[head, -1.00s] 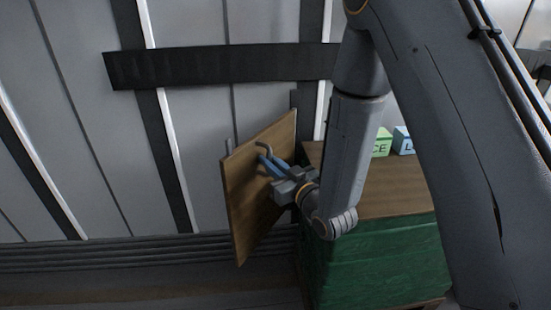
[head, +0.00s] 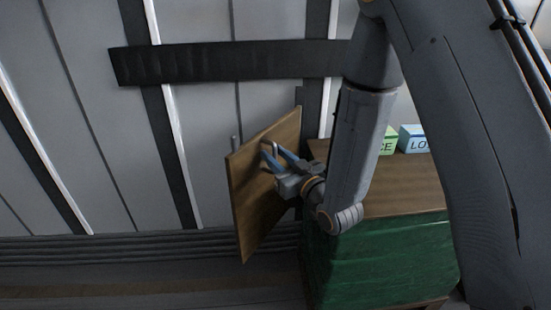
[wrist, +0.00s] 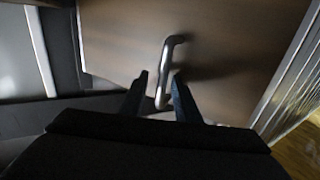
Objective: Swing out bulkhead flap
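The bulkhead flap is a brown wooden panel (head: 258,208) standing out at an angle from the grey wall in the head view. It fills the upper part of the wrist view (wrist: 215,75). Its handle is a bent metal bar, seen in the wrist view (wrist: 167,62) and partly in the head view (head: 272,149). My gripper (head: 270,156) is at the handle. In the wrist view its two dark fingers (wrist: 160,80) stand apart, one on each side of the handle's lower end, with a gap visible. The flap's hinge edge is not clear.
A crate with a green covering (head: 385,258) and a wooden top stands right of the flap. A green block (head: 388,143) and a light blue block (head: 413,139) with letters sit on it. A black bar (head: 225,63) crosses the wall. Floor left of the flap looks clear.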

